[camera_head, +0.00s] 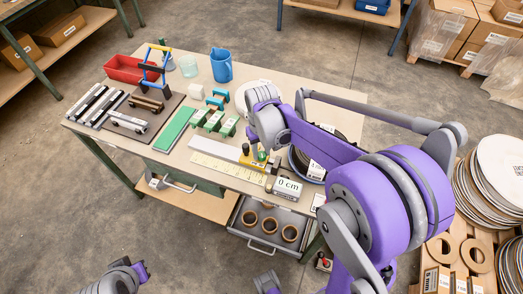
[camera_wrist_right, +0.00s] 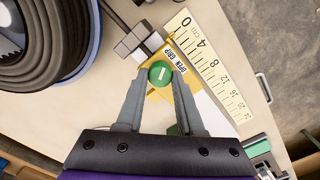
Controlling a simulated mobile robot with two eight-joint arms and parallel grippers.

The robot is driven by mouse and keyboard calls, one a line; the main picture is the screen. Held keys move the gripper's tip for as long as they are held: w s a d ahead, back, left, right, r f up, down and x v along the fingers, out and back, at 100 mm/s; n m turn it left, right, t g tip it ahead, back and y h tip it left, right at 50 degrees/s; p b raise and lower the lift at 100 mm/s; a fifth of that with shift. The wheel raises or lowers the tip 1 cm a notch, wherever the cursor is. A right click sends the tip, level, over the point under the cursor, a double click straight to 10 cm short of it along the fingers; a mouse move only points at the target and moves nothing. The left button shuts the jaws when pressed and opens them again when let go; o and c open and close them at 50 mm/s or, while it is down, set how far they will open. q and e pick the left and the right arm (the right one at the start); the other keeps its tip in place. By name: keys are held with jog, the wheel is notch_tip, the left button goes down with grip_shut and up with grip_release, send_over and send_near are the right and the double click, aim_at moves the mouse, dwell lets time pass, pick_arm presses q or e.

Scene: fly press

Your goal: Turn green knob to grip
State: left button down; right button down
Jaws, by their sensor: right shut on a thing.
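The green knob (camera_wrist_right: 160,74) is round with a white line on its top. It sits on a yellow plate (camera_wrist_right: 154,53) with the words OPEN and GRIP along one edge. My right gripper (camera_wrist_right: 159,71) is shut on the knob, one grey fingertip on each side of it. In the head view the yellow plate (camera_head: 247,162) is at the table's front right, and my right gripper (camera_head: 263,152) is over it, pointing down. The white line's exact heading is too small to tell. Part of my left arm shows at bottom left; its gripper does not show.
A green strip (camera_head: 174,130), green-and-white blocks (camera_head: 213,121), a blue jug (camera_head: 221,66) and a red bin (camera_head: 124,69) stand farther left. A black coil (camera_wrist_right: 45,45) lies close by.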

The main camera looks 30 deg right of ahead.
aim_at(262, 154)
jog(key=c, duration=0.5)
grip_release()
jog(key=shift+c, duration=0.2)
jog(key=shift+r, duration=0.15)
notch_tip(262, 154, up, 11)
jog(key=shift+f+p, duration=0.2)
jog(key=shift+p, duration=0.25)
jog(key=s+a+f+t+p, duration=0.1)
jog(key=s+a+f+t, duration=0.1)
jog(key=s, duration=0.5)
jog(key=s+a+f+n+t+p, duration=0.1)
jog(key=s+a+f+t, duration=0.1)
jog(key=s, duration=0.6)
jog(key=a+t, duration=0.1)
jog(key=a, duration=0.1)
jog(key=shift+s+a, duration=0.25)
jog(key=shift+a, duration=0.05)
